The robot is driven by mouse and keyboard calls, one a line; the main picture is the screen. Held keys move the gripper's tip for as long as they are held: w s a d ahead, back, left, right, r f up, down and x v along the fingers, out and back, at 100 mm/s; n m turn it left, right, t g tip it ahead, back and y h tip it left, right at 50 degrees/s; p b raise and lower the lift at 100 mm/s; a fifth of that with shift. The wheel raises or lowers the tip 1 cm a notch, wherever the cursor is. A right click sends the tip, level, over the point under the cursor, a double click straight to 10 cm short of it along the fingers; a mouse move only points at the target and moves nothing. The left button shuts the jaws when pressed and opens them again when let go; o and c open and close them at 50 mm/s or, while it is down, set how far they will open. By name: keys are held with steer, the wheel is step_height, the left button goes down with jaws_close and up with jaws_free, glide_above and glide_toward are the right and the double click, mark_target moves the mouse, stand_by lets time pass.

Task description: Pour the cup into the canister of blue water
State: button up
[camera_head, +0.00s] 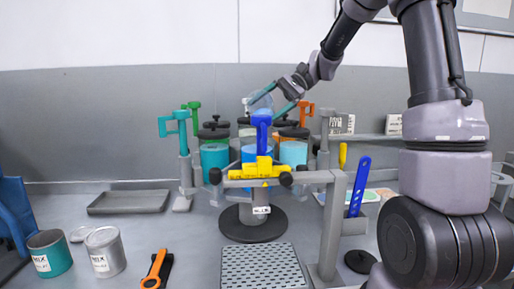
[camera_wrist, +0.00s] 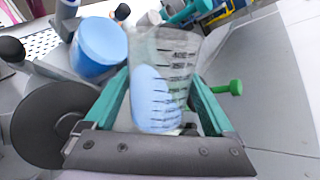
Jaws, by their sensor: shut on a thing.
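My gripper (camera_head: 276,95) is shut on a clear graduated cup (camera_head: 262,103), held tilted above the canisters in the head view. In the wrist view the cup (camera_wrist: 172,62) sits between the two teal fingers, with measuring marks on its wall. A pale blue patch shows in the cup; I cannot tell whether it is liquid inside or something seen through. The canister of blue water (camera_head: 249,153) stands in the middle of the cluster, partly hidden by a blue and yellow clamp. A canister with blue contents (camera_wrist: 98,45) shows left of the cup in the wrist view.
A teal canister (camera_head: 215,157) and a light blue canister (camera_head: 293,153) flank the middle one, with dark-lidded ones behind. A grey stand (camera_head: 330,210) carries the yellow clamp (camera_head: 258,170). Paint tins (camera_head: 105,252), a tray (camera_head: 129,202) and a perforated plate (camera_head: 262,267) lie around.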

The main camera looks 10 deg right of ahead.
mark_target(266, 104)
steer(key=shift+f+m+g+y, duration=0.3)
steer(key=shift+f+m+g, duration=0.15)
steer(key=shift+m+g, duration=0.05)
steer(key=shift+w+d+r+m+g+y+b, duration=0.1)
steer(key=shift+w+r+m+g+y+b, duration=0.15)
steer(key=shift+m+g+y+b, duration=0.3)
steer(key=w+r+m+g+y, duration=0.1)
steer(key=r, duration=0.1)
steer(key=w+r+m+g, duration=0.1)
steer(key=r, duration=0.1)
steer(key=w+r+m+g+y+b, duration=0.1)
steer(key=r, duration=0.1)
steer(key=shift+w+d+r+m+y, duration=0.15)
steer(key=shift+w+d+m+y, duration=0.05)
steer(key=shift+d+m+y, duration=0.2)
steer(key=shift+w+r+m+g+y, duration=0.25)
steer(key=shift+r+m+g, duration=0.1)
steer(key=shift+r, duration=0.6)
steer(key=shift+s, duration=0.15)
